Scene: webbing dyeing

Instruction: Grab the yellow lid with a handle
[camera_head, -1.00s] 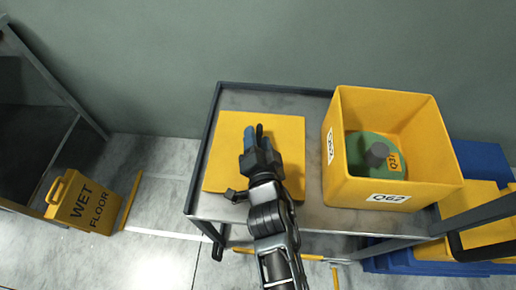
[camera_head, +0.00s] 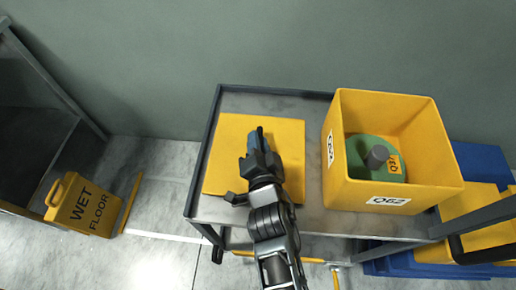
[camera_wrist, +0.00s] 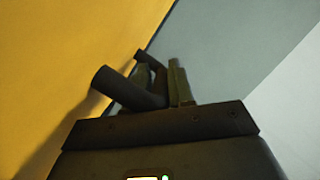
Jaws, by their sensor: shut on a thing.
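The yellow lid (camera_head: 225,165) is a flat square panel lying on the left part of the grey cart top. My gripper (camera_head: 257,140) is over its middle, and my wrist hides part of the lid. In the wrist view the lid's yellow face (camera_wrist: 80,40) fills the left side, with a dark rounded handle bar (camera_wrist: 120,90) standing out from it. My gripper (camera_wrist: 158,88) is shut on this handle between its two fingers. The exact contact is dark and partly hidden.
A yellow open bin (camera_head: 440,170) labelled Q62 stands right of the lid, holding a green round thing (camera_head: 362,150) with a grey knob. The cart (camera_head: 320,215) has a raised dark rim. A wet floor sign (camera_head: 82,205) stands left. Blue and yellow crates (camera_head: 480,165) are at right.

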